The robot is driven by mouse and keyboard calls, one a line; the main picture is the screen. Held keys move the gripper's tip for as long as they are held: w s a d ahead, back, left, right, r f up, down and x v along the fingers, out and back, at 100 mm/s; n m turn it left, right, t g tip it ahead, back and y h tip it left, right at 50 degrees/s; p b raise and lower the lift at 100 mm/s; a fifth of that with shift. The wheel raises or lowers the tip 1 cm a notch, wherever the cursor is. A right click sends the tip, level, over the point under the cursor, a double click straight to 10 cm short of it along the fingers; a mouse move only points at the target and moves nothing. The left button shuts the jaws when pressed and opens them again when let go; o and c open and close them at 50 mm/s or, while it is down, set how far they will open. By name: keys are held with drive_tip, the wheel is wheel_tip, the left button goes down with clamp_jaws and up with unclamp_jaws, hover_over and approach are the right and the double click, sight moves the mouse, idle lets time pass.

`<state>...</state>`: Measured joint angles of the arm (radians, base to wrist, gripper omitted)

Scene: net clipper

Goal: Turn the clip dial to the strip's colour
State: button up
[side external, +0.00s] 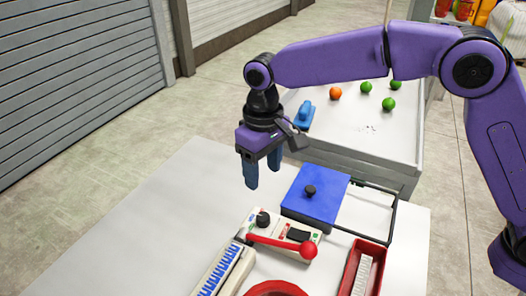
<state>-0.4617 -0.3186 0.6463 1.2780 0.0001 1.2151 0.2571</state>
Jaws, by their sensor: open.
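A cream clipper box (271,232) sits on the white table. It has a black round dial (263,219) at its left end, and the dial's pointer setting is too small to read. A red lever (276,242) with a red ball end lies along its near side. A pale strip-like piece with blue segments (219,271) lies at the lower left; I cannot tell whether it is the task's strip. My gripper (262,176) is open and empty, its blue fingers pointing down, above and apart from the box.
A blue lid (315,194) with a black knob sits by a black rail frame (392,218) right of the box. A red tray (347,278) holding white pieces and a red ring (275,287) are in front. Fruit (336,93) and a blue object (304,114) lie on the table behind.

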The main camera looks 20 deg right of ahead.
wheel_tip(320, 180, up, 4)
drive_tip(key=shift+f, duration=0.1)
idle(0.6)
drive_tip(key=s+d+f+n, duration=0.1)
drive_tip(key=s+d+n, duration=0.2)
drive_tip(key=s+d, duration=1.1)
drive_tip(key=s+d+f+n, duration=0.2)
drive_tip(key=s+d+n, duration=0.1)
drive_tip(key=s+d, duration=1.1)
drive_tip(key=d, duration=0.5)
drive_tip(key=shift+f+n, duration=0.3)
drive_tip(key=shift+s, duration=0.1)
